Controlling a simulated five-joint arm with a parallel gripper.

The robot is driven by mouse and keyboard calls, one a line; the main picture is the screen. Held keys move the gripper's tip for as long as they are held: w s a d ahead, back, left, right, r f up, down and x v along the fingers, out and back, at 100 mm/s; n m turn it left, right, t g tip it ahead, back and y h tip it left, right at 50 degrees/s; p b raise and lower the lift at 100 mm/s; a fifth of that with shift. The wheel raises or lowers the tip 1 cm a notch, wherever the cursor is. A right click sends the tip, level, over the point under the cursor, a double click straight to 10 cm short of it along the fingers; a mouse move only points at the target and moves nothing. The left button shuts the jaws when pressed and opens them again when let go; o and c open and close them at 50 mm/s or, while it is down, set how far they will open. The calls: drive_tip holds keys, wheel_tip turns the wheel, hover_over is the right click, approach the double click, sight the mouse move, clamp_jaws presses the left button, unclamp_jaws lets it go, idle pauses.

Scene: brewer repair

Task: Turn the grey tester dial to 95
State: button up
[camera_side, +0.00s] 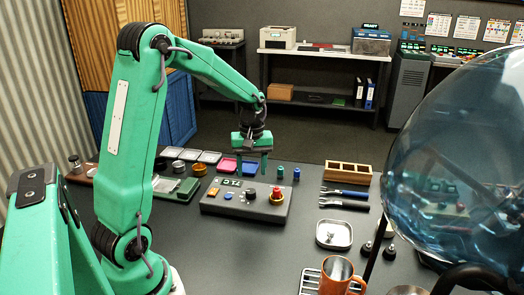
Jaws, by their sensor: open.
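The tester is a dark grey box (262,212) on the dark bench, with several coloured controls on top. A small dark grey knob (250,194) near its middle appears to be the dial. Its pointer and the number it is set to are too small to read. My gripper (252,172) hangs above the back of the tester, pointing down.
A large glass globe (465,150) fills the right foreground.

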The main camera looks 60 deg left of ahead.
sight(252, 191)
drive_tip(key=shift+f, duration=0.1)
drive_tip(key=shift+s+f, duration=0.2)
drive_tip(key=shift+f, duration=3.6)
drive_tip(key=c, duration=1)
drive_tip(key=shift+m, duration=0.5)
drive_tip(key=m, duration=0.3)
drive_tip(key=shift+w, duration=0.1)
drive_tip(key=m, duration=0.4)
drive_tip(key=shift+r, duration=0.1)
drive_tip(key=shift+t, duration=0.3)
